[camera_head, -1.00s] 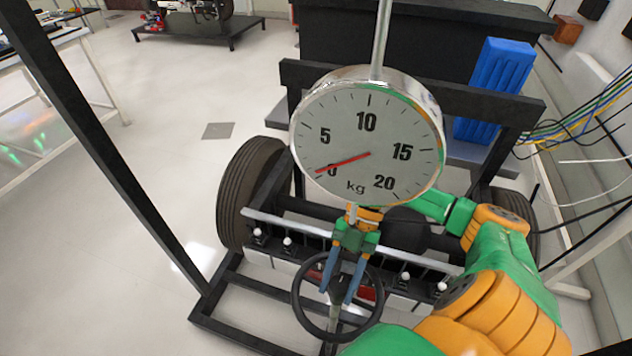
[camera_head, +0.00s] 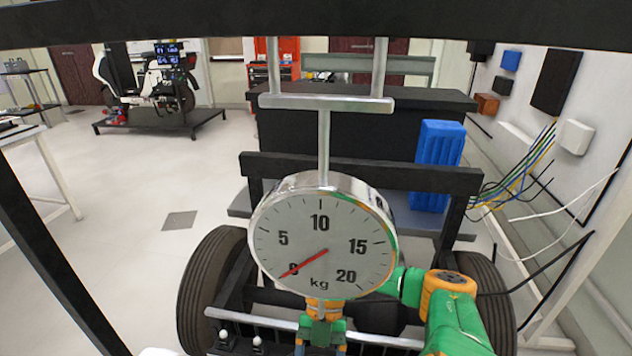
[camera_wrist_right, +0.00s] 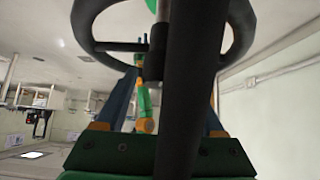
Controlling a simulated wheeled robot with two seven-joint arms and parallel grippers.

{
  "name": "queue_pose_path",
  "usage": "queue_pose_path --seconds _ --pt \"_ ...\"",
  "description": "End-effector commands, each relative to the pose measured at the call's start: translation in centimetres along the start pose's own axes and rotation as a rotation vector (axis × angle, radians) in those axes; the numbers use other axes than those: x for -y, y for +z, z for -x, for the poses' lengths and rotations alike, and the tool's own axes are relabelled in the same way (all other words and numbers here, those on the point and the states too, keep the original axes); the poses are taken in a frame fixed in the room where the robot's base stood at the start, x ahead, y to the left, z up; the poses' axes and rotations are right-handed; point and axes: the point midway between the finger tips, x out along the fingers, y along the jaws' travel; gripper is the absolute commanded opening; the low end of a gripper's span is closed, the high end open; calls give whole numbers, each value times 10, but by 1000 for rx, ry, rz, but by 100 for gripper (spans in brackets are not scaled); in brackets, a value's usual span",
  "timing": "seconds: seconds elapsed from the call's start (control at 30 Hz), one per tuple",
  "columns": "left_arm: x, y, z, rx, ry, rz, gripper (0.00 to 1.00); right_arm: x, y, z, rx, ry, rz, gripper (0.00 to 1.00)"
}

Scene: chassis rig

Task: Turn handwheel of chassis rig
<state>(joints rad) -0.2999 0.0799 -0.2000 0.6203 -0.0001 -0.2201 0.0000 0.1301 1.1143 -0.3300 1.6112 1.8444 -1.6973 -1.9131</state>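The black handwheel ring (camera_wrist_right: 84,27) shows at the top of the right wrist view. It is below the frame in the head view. My right gripper (camera_head: 321,347) is at the bottom of the head view, under the dial scale, its fingertips cut off. In the wrist view its two blue fingers (camera_wrist_right: 165,95) stand apart, one on each side of a thick dark bar (camera_wrist_right: 182,110). I cannot tell whether this bar is part of the wheel or whether the fingers touch it. My left gripper is not in view.
A round kg dial scale (camera_head: 322,232) hangs in front, its red needle near 0. Black tyres (camera_head: 208,285) and a dark frame (camera_head: 360,172) stand behind it. A blue block (camera_head: 437,165) and cables (camera_head: 520,178) are at the right. Open floor (camera_head: 130,260) lies left.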

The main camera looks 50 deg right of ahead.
Motion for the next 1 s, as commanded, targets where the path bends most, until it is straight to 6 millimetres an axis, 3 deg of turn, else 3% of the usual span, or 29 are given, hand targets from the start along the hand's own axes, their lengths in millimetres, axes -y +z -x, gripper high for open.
queue_pose_path --seconds 0.3,0.67,1.0 --pt "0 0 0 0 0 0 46 -1 0 2 1 2 0 78" --pt "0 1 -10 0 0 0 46 -1 1 66 2 5 1 78" --pt "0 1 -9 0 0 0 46 0 0 71 0 1 0 78"
